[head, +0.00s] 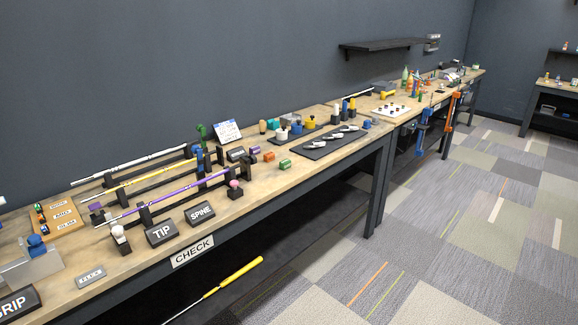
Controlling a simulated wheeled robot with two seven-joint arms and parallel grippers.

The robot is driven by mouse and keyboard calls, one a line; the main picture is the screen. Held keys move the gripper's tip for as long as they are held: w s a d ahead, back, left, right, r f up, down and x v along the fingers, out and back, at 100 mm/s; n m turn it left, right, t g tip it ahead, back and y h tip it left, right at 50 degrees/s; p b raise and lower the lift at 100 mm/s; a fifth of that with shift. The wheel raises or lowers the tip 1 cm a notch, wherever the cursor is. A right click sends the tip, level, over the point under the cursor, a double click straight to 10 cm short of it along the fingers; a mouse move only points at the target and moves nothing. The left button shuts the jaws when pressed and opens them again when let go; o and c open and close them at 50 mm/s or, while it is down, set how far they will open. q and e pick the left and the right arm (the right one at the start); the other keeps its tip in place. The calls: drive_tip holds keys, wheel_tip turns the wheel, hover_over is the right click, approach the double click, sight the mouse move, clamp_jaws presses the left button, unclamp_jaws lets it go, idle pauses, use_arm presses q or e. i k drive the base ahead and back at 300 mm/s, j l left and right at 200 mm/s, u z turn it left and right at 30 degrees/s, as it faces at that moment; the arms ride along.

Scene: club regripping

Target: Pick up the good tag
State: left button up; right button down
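A wooden board (80,221) lies at the left of the workbench. It bears several small white tags, with small coloured pieces along its left side. The tags are an upper tag (58,205), a middle tag (62,214) and a lower tag (67,225). Their lettering is too small to read surely, so I cannot tell which is the good tag. Neither of my grippers is in view.
Right of the board, racks hold a white shaft (130,165), a yellow shaft (135,181) and a purple shaft (175,197). TIP (161,232) and SPINE (201,213) blocks stand in front. A yellow-gripped club (233,276) shows below the bench edge. Carpet at right is clear.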

sight(285, 164)
drive_tip(key=i+l+u, duration=0.35)
drive_tip(key=i+l, duration=1.5)
drive_tip(key=l, duration=0.15)
